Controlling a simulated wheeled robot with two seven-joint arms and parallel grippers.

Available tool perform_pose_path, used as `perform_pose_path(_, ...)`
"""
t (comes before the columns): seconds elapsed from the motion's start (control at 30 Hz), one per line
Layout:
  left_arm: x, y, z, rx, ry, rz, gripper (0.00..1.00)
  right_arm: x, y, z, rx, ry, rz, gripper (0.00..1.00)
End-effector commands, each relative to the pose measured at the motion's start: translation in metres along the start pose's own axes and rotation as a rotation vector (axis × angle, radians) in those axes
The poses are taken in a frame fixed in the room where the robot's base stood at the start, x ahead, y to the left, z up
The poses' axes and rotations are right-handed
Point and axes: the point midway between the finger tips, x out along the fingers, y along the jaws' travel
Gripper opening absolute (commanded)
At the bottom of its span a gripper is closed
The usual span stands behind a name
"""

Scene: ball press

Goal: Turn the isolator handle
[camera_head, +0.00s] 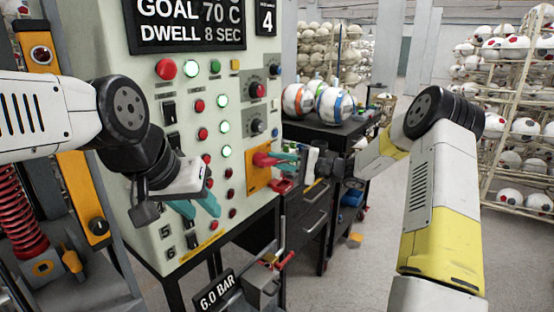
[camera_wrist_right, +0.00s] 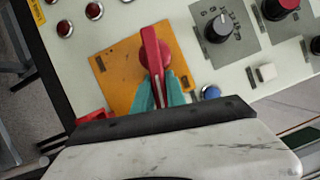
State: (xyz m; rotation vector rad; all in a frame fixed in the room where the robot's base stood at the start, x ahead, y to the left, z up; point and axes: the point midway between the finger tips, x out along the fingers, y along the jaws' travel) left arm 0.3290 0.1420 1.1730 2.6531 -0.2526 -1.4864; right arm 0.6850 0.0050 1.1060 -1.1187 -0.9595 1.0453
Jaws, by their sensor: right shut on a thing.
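The isolator handle (camera_head: 265,160) is a red lever on an orange plate (camera_head: 257,181) at the lower right of the panel front. In the right wrist view, the red handle (camera_wrist_right: 152,52) runs from its round red hub down between my teal fingertips, nearly upright in that picture. My right gripper (camera_head: 282,158) is shut on the handle's free end; its fingers also show in the right wrist view (camera_wrist_right: 159,95). My left gripper (camera_head: 195,205) hangs in front of the panel's lower left, with its teal fingers apart and nothing between them.
The pale panel (camera_head: 135,85) carries several buttons, lamps and black knobs (camera_wrist_right: 218,27) close to the plate. A dark workbench with balls (camera_head: 335,105) stands behind my right gripper. A 6.0 BAR sign (camera_head: 217,291) and a small red-handled fixture (camera_head: 262,280) sit below. Ball racks stand at the right.

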Motion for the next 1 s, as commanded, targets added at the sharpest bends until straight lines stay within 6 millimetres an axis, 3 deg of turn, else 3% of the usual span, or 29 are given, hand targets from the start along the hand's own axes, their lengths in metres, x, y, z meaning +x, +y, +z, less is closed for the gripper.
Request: perform_pose_path(1.0, 0.000, 0.000, 0.000, 0.000, 0.000, 0.000, 0.36, 0.007, 0.038, 0.019, 0.890, -0.001, -0.367, 0.00)
